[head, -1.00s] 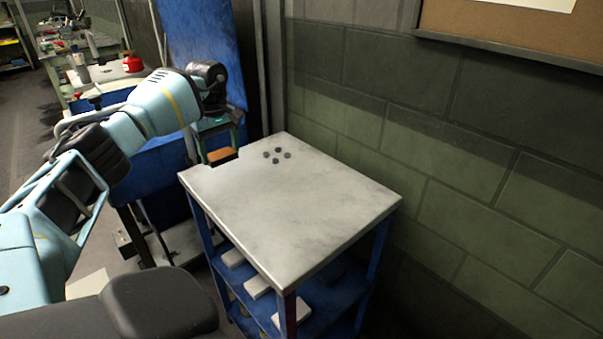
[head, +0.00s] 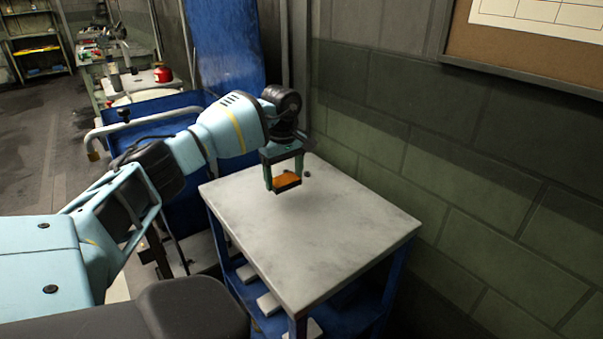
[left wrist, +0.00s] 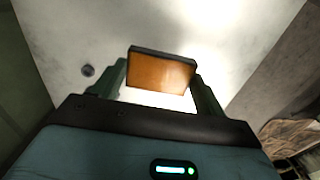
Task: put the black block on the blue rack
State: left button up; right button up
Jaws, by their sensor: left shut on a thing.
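My left gripper (head: 284,180) is shut on the black block (head: 287,182), which has an orange-brown face and dark edges. The gripper holds it over the far part of the blue rack's grey top (head: 320,235). In the left wrist view the block (left wrist: 160,72) sits between the two fingers of the gripper (left wrist: 160,78), with the pale rack top (left wrist: 75,30) behind it. I cannot tell whether the block touches the top. My right gripper is not in view.
A small dark round spot (head: 307,174) shows on the rack top beside the gripper. The near and middle parts of the top are bare. Pale flat pieces (head: 268,304) lie on the lower shelf. A green block wall (head: 470,200) stands close on the right.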

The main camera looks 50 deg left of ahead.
aim_at(302, 203)
pick_arm(q)
jog(key=shift+w+d+f, duration=0.1)
jog(key=shift+w+d, duration=0.3)
jog(key=shift+d, duration=0.45)
jog(key=shift+w+d, duration=0.4)
jog(key=shift+d, duration=0.4)
jog(key=shift+d, duration=0.1)
jog(key=shift+w+d, duration=0.15)
jog(key=shift+d, duration=0.1)
jog(key=f, duration=0.3)
jog(key=shift+w+d+p, duration=0.1)
jog(key=shift+d+p, duration=0.2)
jog(key=shift+p, duration=0.05)
jog(key=shift+a+f, duration=0.1)
jog(key=shift+f, duration=0.25)
jog(key=o, duration=1.4)
jog(key=shift+f, duration=0.15)
